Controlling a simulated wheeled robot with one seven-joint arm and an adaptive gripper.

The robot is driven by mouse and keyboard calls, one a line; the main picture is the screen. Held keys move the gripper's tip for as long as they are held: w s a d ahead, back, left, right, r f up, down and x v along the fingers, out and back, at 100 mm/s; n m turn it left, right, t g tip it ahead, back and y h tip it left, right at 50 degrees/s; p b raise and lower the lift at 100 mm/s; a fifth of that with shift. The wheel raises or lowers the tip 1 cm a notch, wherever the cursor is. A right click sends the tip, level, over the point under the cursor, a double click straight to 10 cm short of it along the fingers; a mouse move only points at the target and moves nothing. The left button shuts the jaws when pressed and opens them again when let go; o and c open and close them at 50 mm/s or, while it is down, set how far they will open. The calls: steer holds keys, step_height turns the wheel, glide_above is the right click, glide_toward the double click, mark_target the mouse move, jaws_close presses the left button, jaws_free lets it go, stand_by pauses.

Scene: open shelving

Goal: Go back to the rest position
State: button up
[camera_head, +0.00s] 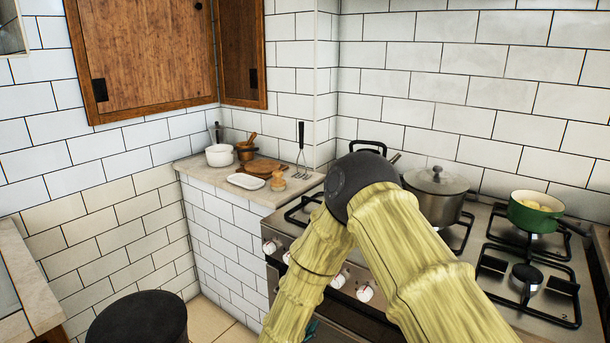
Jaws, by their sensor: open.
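My yellow, ribbed arm rises from the lower right to a dark grey elbow joint in front of the stove, then bends down toward the bottom middle. My gripper is not in view; the lower end of the arm runs out at the bottom edge. I cannot see whether anything is at its fingers. The arm covers part of the stove front and cooktop.
The stove (480,299) carries a lidded steel pot (437,203) and a green pot (535,215) with pale food. A dark round-topped thing (138,318) stands lower left.

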steer(key=s+d+f+n+g+y+p, duration=0.55)
steer(key=s+d+f+n+g, duration=0.2)
steer(key=s+d+f, duration=0.65)
steer(key=s+d+n+g+p, duration=0.1)
steer(key=s+d+g, duration=0.3)
steer(key=s, duration=0.9)
steer(key=s+d+r+n+g+y+p, duration=0.1)
steer(key=s+d, duration=0.5)
steer(key=s, duration=0.8)
steer(key=n+g+p, duration=0.1)
steer(key=n+g, duration=0.1)
steer(key=n, duration=0.1)
steer(key=shift+s+d+n+g, duration=0.15)
steer(key=shift+s+n+g, duration=0.15)
steer(key=shift+n+g, duration=0.05)
